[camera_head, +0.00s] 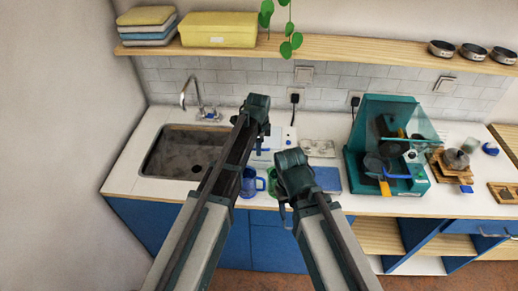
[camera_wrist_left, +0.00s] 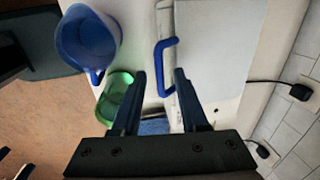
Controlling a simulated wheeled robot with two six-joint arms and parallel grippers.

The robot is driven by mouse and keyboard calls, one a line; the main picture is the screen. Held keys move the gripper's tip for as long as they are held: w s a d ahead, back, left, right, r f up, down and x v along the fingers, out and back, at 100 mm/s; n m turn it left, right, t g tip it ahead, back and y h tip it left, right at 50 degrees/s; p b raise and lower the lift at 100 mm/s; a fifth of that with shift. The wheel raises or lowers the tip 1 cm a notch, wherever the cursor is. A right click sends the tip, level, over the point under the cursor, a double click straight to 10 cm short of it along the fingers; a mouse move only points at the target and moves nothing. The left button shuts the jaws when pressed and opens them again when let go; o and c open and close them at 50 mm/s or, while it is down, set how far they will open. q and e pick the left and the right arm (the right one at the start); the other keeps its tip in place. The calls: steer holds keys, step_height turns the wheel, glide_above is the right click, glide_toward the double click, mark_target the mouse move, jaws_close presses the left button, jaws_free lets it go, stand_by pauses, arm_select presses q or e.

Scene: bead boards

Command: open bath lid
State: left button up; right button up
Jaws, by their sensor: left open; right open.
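The bath is a white box with a flat white lid (camera_wrist_left: 212,55) and a blue bar handle (camera_wrist_left: 161,62) along one edge. The lid lies flat and looks closed. In the head view the white bath (camera_head: 286,133) stands at the back of the counter, partly hidden by my arms. My left gripper (camera_wrist_left: 160,74) is open and empty, its fingertips on either side of the handle's end; contact cannot be told. In the head view my left gripper (camera_head: 258,118) is over the bath. My right gripper (camera_head: 285,205) is open near the counter's front, its fingers small and partly hidden.
A blue mug (camera_wrist_left: 88,42) and a green mug (camera_wrist_left: 112,98) stand in front of the bath. The sink (camera_head: 182,152) is at left. A teal machine (camera_head: 360,160) with a clear cover stands at right. A shelf (camera_head: 340,49) runs above; black plugs (camera_wrist_left: 300,91) are on the wall.

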arm_select(q)
jaws_close()
stand_by(1.4)
